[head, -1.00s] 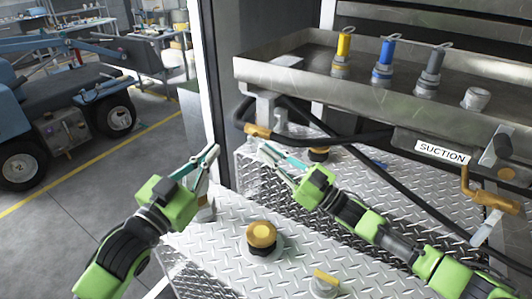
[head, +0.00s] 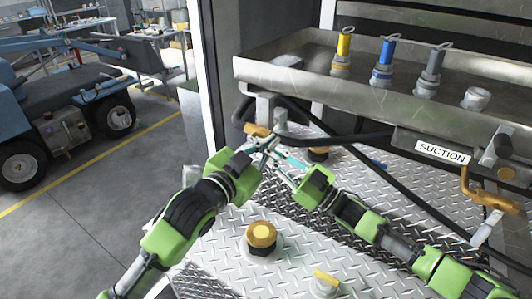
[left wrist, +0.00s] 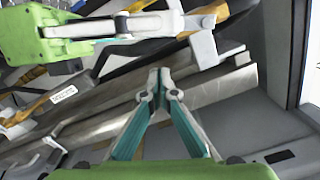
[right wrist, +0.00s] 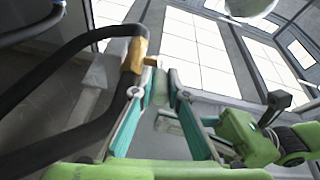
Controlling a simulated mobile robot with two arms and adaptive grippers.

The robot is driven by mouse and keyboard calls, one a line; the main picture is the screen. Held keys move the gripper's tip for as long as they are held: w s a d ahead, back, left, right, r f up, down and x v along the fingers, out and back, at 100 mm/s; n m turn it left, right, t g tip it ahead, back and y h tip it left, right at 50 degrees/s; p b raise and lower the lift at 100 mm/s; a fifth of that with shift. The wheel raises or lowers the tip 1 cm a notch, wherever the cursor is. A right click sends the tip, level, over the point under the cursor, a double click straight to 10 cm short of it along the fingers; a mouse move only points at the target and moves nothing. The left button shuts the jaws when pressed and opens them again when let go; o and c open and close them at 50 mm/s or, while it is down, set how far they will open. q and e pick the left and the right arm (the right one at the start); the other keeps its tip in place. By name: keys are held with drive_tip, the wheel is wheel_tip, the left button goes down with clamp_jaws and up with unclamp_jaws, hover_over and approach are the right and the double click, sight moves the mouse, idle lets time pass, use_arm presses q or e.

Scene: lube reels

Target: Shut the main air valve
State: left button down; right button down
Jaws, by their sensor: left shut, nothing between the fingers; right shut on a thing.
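The main air valve appears to be the brass fitting (head: 258,130) on the black hose under the left end of the steel tray. It also shows in the right wrist view (right wrist: 138,55) and at the top of the left wrist view (left wrist: 212,12). My right gripper (head: 268,152) is shut on a small greyish piece (right wrist: 160,88) right by this fitting; I cannot tell whether it is the valve's handle. My left gripper (left wrist: 158,72) is shut and empty, close beside the right fingers. In the head view the two grippers' fingers overlap, partly hiding the contact.
The steel tray (head: 300,85) above holds yellow, blue and grey couplers. Black hoses cross the diamond-plate deck (head: 215,245). A yellow-topped knob (head: 261,236) stands on it. A SUCTION label (head: 442,153) and brass pipe (head: 480,190) lie right.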

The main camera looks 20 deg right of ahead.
use_arm(q)
drive_tip(key=shift+w+a+f, duration=0.1)
drive_tip(key=shift+w+f, duration=0.15)
drive_tip(key=shift+f, duration=0.35)
drive_tip(key=shift+w+a+f, duration=0.1)
drive_tip(key=shift+w+f, duration=0.2)
drive_tip(key=shift+f, duration=0.35)
drive_tip(key=shift+w+f, duration=0.25)
drive_tip(key=shift+f, duration=0.35)
use_arm(e)
drive_tip(key=shift+r, duration=0.1)
